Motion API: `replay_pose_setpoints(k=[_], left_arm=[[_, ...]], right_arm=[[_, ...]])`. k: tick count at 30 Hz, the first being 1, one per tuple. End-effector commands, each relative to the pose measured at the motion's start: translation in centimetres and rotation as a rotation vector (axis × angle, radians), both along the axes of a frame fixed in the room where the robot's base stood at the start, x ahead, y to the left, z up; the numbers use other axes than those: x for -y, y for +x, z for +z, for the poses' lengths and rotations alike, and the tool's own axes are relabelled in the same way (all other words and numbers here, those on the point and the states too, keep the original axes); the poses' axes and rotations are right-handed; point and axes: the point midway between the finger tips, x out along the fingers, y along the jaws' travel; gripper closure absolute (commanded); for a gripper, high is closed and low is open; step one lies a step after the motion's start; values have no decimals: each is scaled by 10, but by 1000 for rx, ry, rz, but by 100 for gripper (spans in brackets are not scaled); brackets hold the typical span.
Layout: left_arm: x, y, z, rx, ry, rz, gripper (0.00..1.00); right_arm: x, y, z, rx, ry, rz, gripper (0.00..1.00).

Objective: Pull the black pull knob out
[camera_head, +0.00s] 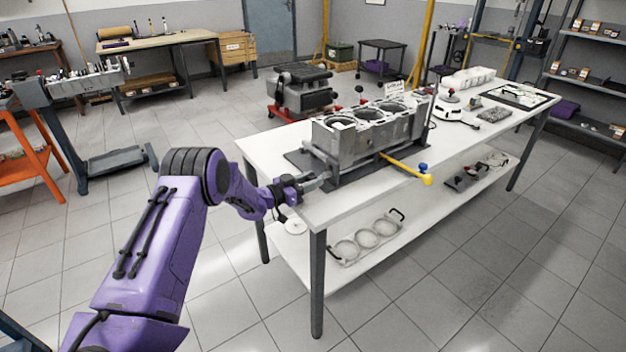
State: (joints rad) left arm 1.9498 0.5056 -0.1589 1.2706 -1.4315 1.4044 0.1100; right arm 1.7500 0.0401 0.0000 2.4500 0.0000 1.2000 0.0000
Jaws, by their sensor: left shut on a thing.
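The grey engine block (360,138) sits in a dark fixture (343,178) on the near left end of the white table (400,190). My left arm reaches in from the left. My left gripper (317,181) is at the left end of the fixture, just over the table's edge, with its fingers shut. The black pull knob is hidden between the fingers and too small to make out. My right gripper is out of view.
A yellow handle (405,168) with a blue knob (423,167) juts from the fixture's front. The lower shelf (335,272) holds a plate with rings (368,239). A red-based engine unit (303,92) stands behind the table. Tiled floor in front is clear.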

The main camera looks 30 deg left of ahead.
Motion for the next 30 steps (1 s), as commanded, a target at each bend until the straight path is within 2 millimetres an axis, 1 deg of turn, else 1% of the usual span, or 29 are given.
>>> replay_pose_setpoints(k=[1,3,9,10,11,12,20,22,23,26,30], left_arm=[[-3,-6,1,-5,-1,1,100],[-4,-9,0,-2,0,1,100],[-6,-10,-1,-4,-1,3,100],[-6,-10,-1,-4,0,4,55],[-6,-10,-1,-4,0,4,45],[-5,-10,-1,-4,0,3,43],[-4,-9,-1,-4,-1,0,43],[-6,-14,-1,-4,0,0,43],[-7,-18,-1,-4,-2,1,43],[-17,-38,-1,-3,-5,5,43],[-31,-70,-1,-2,-3,6,43]], right_arm=[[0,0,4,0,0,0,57],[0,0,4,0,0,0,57],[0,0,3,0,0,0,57],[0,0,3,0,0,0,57],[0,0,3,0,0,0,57],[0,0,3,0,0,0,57],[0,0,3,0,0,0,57],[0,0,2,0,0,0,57],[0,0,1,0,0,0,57],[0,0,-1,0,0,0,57],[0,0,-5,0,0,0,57]])
